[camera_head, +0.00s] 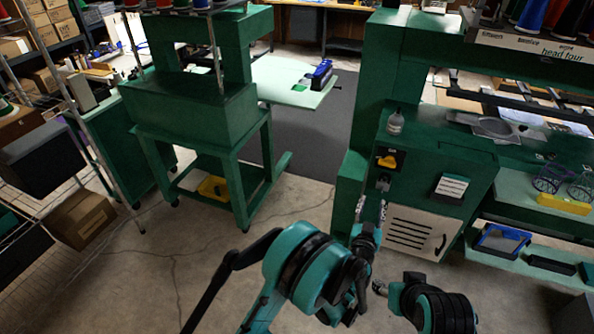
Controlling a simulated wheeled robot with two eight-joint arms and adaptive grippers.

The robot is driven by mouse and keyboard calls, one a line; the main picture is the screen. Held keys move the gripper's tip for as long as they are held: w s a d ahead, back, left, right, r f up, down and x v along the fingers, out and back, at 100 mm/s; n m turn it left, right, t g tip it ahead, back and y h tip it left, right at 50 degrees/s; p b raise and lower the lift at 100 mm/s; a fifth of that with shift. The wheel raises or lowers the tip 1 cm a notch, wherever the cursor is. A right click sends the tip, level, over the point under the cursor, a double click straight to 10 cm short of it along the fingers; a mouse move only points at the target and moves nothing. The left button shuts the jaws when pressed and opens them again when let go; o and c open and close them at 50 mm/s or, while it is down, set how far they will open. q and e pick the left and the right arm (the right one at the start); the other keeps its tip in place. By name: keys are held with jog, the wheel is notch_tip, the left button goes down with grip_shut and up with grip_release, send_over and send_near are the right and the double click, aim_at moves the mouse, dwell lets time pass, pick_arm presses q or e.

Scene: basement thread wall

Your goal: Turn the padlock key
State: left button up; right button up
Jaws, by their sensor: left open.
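A yellow and black rotary switch (387,161) sits on the front of the green machine cabinet at the right. Just below it hangs a small dark and grey item (383,182), which may be the padlock; it is too small to make out a key. My left gripper (371,208) points up at the cabinet, its two grey fingertips apart and empty. In the picture it is just below the small item, and I cannot tell the gap in depth.
A white louvred panel (415,231) with a black handle is low on the cabinet, right of my left gripper. A bottle (395,122) stands on the cabinet top. A card holder (451,187) is on its front.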

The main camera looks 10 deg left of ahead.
pick_arm(q)
jog(key=s+a+r+n+g+y+p, duration=0.1)
jog(key=a+r+y, duration=0.1)
jog(key=a+r, duration=0.2)
jog(key=s+a+r+n+g+y+p, duration=0.1)
jog(key=a+r, duration=0.4)
jog(key=a, duration=0.6)
jog(key=a+r+n+g+y+p, duration=0.1)
jog(key=a+r+y, duration=0.2)
jog(key=a+r, duration=0.2)
jog(key=shift+s+a+g+p, duration=0.3)
jog(key=shift+s+a+g, duration=0.1)
jog(key=shift+a, duration=1.25)
jog(key=s+a+g, duration=0.4)
jog(key=s+a, duration=0.7)
jog(key=s, duration=0.2)
jog(key=s+f+g+h, duration=0.1)
jog(key=s+f+g, duration=0.1)
jog(key=s, duration=1.2)
jog(key=shift+a+f+h, duration=0.15)
jog(key=shift+f+h, duration=0.15)
jog(key=shift+f, duration=0.35)
